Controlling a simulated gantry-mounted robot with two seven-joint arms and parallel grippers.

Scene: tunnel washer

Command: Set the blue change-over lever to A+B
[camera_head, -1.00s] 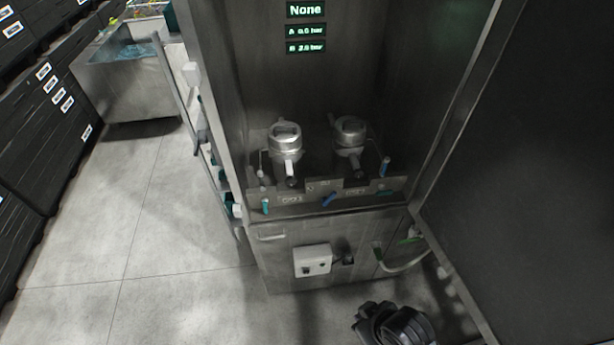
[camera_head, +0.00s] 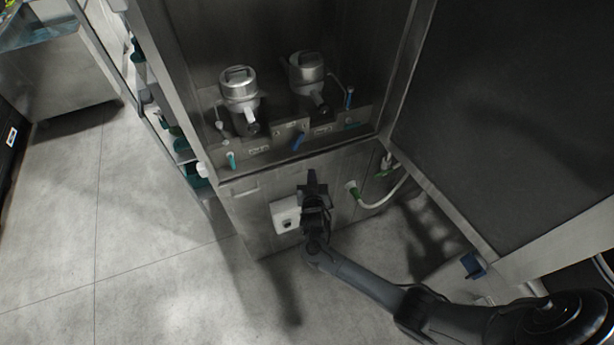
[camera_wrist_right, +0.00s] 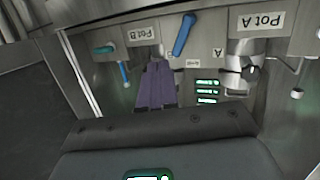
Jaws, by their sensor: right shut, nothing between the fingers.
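The blue change-over lever (camera_head: 298,141) sits on the label panel at the cabinet's front, between the two pots, and is tilted. In the right wrist view the lever (camera_wrist_right: 183,36) also stands slanted, in front of the fingertips. Small labels flank it; one reads A, and I cannot make out the A+B mark. My right gripper (camera_head: 312,178) is shut and empty, in front of the cabinet just below the lever. Its fingers show together in the right wrist view (camera_wrist_right: 157,82), apart from the lever in the picture. My left gripper is not in view.
Two steel pots (camera_head: 240,90) (camera_head: 308,72) stand behind the panel. A teal handle (camera_head: 231,160) and a blue handle (camera_head: 349,97) flank it. A white box (camera_head: 286,214) and a hose (camera_head: 381,200) are below. A dark door panel (camera_head: 500,110) bounds the right side.

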